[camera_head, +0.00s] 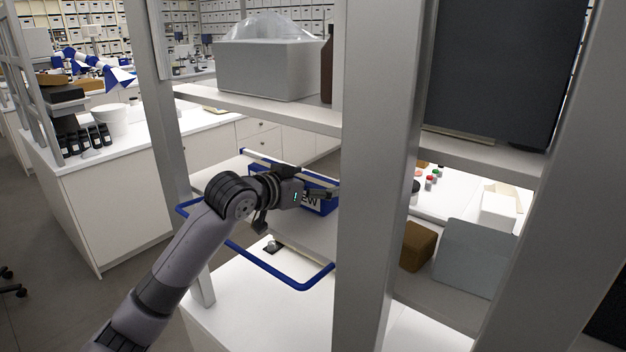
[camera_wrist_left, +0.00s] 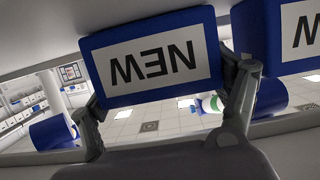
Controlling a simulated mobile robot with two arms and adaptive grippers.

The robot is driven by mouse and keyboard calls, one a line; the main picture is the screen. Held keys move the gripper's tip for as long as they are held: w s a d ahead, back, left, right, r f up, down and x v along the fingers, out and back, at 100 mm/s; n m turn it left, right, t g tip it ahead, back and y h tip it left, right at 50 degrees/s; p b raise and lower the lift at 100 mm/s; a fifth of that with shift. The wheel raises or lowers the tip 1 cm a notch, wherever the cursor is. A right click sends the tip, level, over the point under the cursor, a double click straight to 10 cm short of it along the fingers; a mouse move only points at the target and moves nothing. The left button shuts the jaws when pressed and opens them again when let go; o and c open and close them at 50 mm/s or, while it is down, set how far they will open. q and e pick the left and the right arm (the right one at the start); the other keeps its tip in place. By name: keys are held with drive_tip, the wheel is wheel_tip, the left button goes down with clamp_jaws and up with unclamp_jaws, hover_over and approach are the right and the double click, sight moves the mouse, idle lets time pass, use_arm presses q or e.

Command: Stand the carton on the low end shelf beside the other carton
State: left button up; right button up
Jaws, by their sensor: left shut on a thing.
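My left gripper (camera_head: 318,188) reaches in from the left between the shelf posts. It is shut on a blue carton (camera_head: 326,208) with a white label, partly hidden by the fingers. In the left wrist view the carton (camera_wrist_left: 150,62) sits between both fingers (camera_wrist_left: 168,112), its label NEW upside down. A second blue carton (camera_wrist_left: 288,40) with a like label stands close to its right there, cut off by the frame edge. In the head view, blue shows behind my wrist; I cannot tell which carton it belongs to. The low shelf (camera_head: 312,236) lies beneath; contact with it is unclear.
Grey posts (camera_head: 376,180) flank the opening. An upper shelf (camera_head: 262,108) with a grey box (camera_head: 268,70) is overhead. A blue tube rail (camera_head: 268,270) loops in front of the low shelf. A brown box (camera_head: 418,245) and grey bin (camera_head: 470,258) stand right of the post.

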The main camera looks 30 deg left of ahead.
use_arm(q)
drive_tip(key=shift+f, duration=0.15)
drive_tip(key=o, duration=1.2)
drive_tip(key=shift+o, duration=0.2)
drive_tip(key=shift+s, duration=0.1)
drive_tip(key=b+v, duration=0.4)
drive_tip(key=v, duration=0.6)
drive_tip(key=shift+s+r, duration=0.2)
drive_tip(key=shift+s, duration=0.1)
drive_tip(key=shift+s+r+b, duration=0.3)
drive_tip(key=shift+s+b, duration=0.05)
drive_tip(key=shift+s, duration=0.25)
